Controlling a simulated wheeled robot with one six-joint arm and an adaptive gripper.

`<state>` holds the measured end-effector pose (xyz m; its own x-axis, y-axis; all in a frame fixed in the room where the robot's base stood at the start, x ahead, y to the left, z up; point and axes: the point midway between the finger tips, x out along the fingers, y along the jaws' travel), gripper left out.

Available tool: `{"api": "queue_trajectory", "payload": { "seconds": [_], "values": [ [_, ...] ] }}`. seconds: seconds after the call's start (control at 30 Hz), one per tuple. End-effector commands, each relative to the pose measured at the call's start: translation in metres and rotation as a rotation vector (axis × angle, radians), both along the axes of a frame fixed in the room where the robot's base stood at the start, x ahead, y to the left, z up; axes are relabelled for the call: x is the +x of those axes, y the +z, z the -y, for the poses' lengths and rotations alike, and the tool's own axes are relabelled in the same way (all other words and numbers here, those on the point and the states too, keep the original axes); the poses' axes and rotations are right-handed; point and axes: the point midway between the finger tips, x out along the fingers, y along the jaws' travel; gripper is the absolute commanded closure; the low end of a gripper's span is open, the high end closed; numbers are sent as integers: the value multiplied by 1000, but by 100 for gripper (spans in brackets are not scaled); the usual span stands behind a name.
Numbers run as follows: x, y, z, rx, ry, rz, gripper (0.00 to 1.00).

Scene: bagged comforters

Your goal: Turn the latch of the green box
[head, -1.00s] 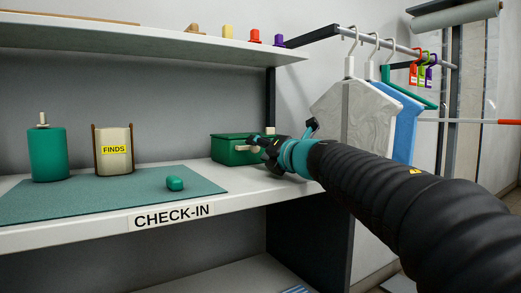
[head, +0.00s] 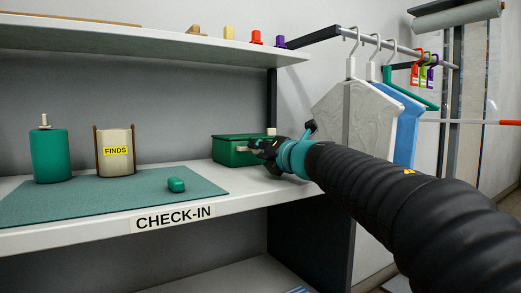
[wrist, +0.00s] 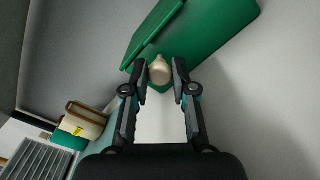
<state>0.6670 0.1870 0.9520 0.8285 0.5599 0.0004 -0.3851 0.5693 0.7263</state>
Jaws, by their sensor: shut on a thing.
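The green box (head: 228,151) stands on the white counter, left of my gripper, with its lid down. In the wrist view the box (wrist: 205,30) fills the top, and a lid edge runs slantwise. A cream latch knob (wrist: 160,72) sits on the box's near face, between my two fingers. My gripper (wrist: 159,75) is shut on this latch, with a finger against each side. In the head view my gripper (head: 258,147) reaches the box's front right, and its fingers partly hide the latch.
A green mat (head: 110,195) carries a small green object (head: 176,185), a green canister (head: 50,155) and a FINDS holder (head: 115,150). Hangers with bagged items (head: 345,115) hang behind my arm. A shelf (head: 130,43) runs above the counter.

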Motion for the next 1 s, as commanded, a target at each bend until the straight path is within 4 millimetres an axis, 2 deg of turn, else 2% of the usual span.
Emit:
{"api": "queue_trajectory", "payload": {
  "seconds": [0.27, 1.0],
  "values": [
    [0, 4, 0, 123, -1, -86, 100],
    [0, 2, 1, 669, -1, -454, 100]
  ]
}}
